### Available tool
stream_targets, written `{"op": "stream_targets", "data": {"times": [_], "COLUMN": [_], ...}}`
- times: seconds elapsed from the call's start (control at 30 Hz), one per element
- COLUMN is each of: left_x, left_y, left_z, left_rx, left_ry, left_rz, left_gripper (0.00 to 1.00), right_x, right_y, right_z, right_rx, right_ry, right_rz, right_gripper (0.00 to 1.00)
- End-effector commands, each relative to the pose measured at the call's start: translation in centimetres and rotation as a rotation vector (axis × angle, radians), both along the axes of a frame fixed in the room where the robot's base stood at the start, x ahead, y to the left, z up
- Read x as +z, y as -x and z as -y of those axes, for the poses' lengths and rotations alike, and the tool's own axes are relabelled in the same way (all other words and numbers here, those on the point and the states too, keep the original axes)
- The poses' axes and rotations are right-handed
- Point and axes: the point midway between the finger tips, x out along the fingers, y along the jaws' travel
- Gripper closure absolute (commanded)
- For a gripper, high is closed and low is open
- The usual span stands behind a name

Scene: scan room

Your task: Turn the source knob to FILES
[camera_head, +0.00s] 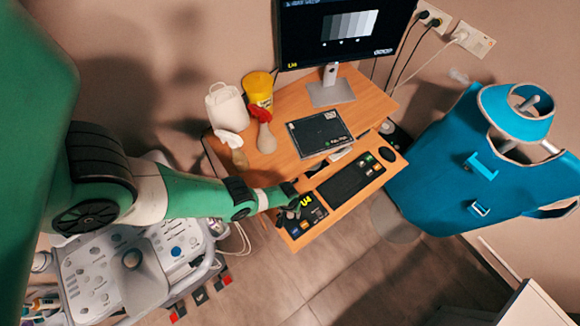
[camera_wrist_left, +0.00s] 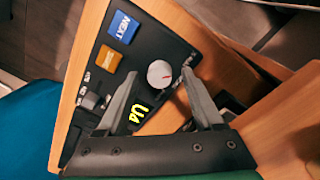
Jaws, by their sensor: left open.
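In the head view, my left gripper (camera_head: 300,203) is over the panel at the desk's front left and hides the knob. I cannot read a FILES label. My right gripper is not in view.
A blue NEXT button (camera_wrist_left: 123,27) and an orange button (camera_wrist_left: 109,59) are near the knob. A monitor (camera_head: 345,35) stands behind, and a blue apron (camera_head: 460,165) hangs to the right.

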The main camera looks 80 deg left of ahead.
Motion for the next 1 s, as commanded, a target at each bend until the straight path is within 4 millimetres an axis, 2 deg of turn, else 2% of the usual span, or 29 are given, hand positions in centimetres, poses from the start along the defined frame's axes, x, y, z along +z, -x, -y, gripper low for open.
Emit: {"op": "stream_targets", "data": {"times": [0.27, 0.37, 0.67, 1.0], "left_x": [-0.20, -0.20, -0.21, -0.24], "left_y": [-0.03, -0.03, -0.01, -0.03], "left_z": [0.01, 0.01, 0.02, 0.01], "left_rx": [0.000, 0.000, 0.000, -0.017], "left_ry": [0.000, 0.000, 0.000, -0.001], "left_rz": [0.000, 0.000, 0.000, 0.000], "left_gripper": [0.31, 0.46, 1.00, 1.00], "right_x": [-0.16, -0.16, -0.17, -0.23], "right_y": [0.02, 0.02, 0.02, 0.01], "right_z": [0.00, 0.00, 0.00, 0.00], "right_rx": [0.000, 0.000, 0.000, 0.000], "right_ry": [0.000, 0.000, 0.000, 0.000], "right_rz": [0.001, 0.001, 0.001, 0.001], "right_gripper": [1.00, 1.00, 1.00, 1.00]}}
